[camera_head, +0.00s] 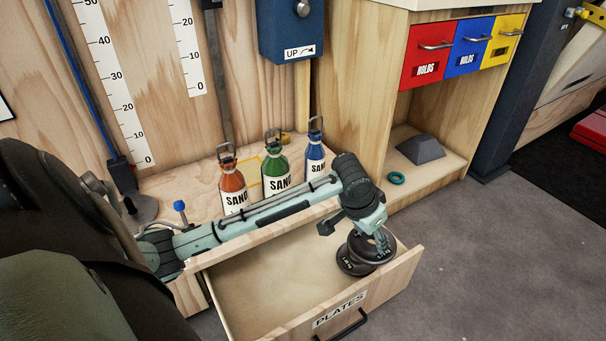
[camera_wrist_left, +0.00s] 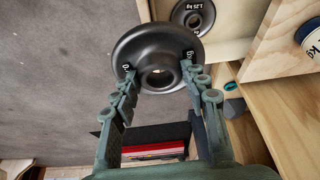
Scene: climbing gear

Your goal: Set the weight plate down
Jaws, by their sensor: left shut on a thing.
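My left gripper (camera_head: 374,238) is shut on a dark round weight plate (camera_head: 376,249), at the right end of the open drawer (camera_head: 262,282) in the head view. The left wrist view shows the plate (camera_wrist_left: 130,50) gripped by its rim between both fingertips (camera_wrist_left: 158,72), its central hole visible. A second dark plate (camera_head: 350,267) shows just below it in the head view, partly hidden. In the left wrist view this plate (camera_wrist_left: 193,8) lies in the drawer and reads 1.25 kg. The gap between the plates is hard to judge. My right gripper is out of view.
The drawer's front panel (camera_head: 375,299) reads PLATES and has a black handle (camera_head: 345,328). Orange (camera_head: 233,186), green (camera_head: 275,168) and blue (camera_head: 315,158) SAND bottles stand behind the drawer. A teal ring (camera_head: 396,178) and grey block (camera_head: 420,149) lie on the shelf. The drawer's left part is bare.

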